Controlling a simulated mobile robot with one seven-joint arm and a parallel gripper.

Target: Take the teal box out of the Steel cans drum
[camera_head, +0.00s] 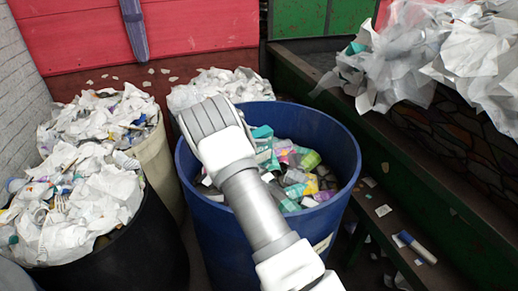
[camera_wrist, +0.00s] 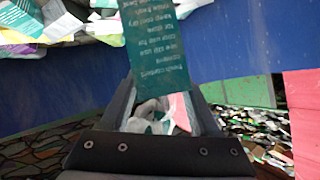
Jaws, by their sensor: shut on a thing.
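The teal box (camera_wrist: 158,48), with pale printed text on its face, is between the fingertips of my gripper (camera_wrist: 163,92) in the wrist view. The gripper is shut on it. The box's upper end runs out of that picture. The blue drum (camera_head: 215,228) stands in the middle of the head view, filled with mixed cartons and boxes; its blue wall (camera_wrist: 75,80) also shows in the wrist view. My arm reaches over this drum and hides the gripper in the head view. A teal piece shows beside my wrist there; I cannot tell if it is the held box.
A black drum (camera_head: 150,235) and a cream drum (camera_head: 164,165), both heaped with crumpled paper, stand at left. A dark green ledge (camera_head: 400,175) runs along the right, with crumpled plastic (camera_head: 440,55) above it. A red panel (camera_head: 195,25) closes the back.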

